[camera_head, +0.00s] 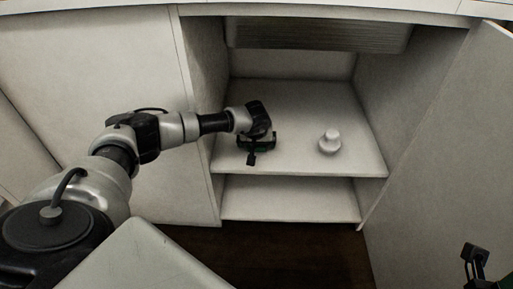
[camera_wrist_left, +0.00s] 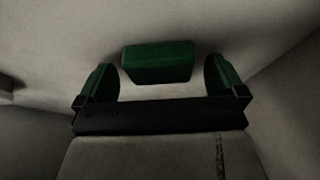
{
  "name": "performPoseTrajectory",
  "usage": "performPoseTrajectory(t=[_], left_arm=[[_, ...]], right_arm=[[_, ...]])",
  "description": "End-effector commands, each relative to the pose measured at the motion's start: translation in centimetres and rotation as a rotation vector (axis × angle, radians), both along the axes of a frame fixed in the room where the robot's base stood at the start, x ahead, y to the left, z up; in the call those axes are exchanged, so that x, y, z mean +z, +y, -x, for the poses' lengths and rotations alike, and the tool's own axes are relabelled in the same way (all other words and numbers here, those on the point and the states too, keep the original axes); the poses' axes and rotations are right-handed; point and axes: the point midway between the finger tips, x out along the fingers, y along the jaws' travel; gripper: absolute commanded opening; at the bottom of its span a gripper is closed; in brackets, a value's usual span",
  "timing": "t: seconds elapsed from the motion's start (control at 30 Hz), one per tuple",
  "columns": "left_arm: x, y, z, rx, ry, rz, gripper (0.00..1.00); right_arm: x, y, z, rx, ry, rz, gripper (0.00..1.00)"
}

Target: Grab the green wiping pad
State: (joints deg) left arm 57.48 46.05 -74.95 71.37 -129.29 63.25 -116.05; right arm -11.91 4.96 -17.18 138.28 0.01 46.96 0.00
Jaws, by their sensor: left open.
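The green wiping pad (camera_wrist_left: 158,62) is a small green block on the pale shelf surface in the left wrist view. My left gripper (camera_wrist_left: 160,72) is open, with one green finger on each side of the pad. Gaps show between the pad and both fingers. In the head view my left gripper (camera_head: 256,147) reaches low over the upper shelf of the open cabinet. There the pad cannot be told apart from the dark gripper. Part of my right gripper (camera_head: 476,258) shows at the lower right edge, too little to tell its state.
A white knobbed object (camera_head: 329,142) stands on the upper shelf (camera_head: 300,100), right of my left gripper. A lower shelf (camera_head: 290,200) looks bare. A ribbed basin-like underside (camera_head: 320,36) hangs above. Cabinet side walls and an open door (camera_head: 440,140) bound the space.

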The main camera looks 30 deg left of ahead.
Motion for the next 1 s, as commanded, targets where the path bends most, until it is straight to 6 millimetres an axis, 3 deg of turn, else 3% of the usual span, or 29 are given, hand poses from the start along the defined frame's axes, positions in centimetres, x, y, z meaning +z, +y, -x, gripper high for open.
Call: performPoseTrajectory(t=[0.13,0.4,0.5,0.9,1.0], left_arm=[[0.1,0.0,0.0,0.000,0.000,0.000,0.99],[0.1,0.0,0.0,0.001,0.000,0.000,0.58],[0.1,0.0,0.0,0.001,0.000,0.000,0.46],[1.1,0.0,0.0,0.001,0.000,0.000,0.46],[2.1,0.0,0.0,0.001,-0.001,0.000,0.46]], right_arm=[[0.1,0.0,0.0,0.000,0.001,0.000,0.36],[0.0,0.0,0.0,0.000,0.001,0.000,0.36],[0.0,0.0,0.0,0.001,0.001,0.000,0.36],[0.7,-0.1,0.2,0.001,-0.004,-0.004,0.36],[-0.3,-0.1,0.5,0.002,0.051,-0.002,0.36]])
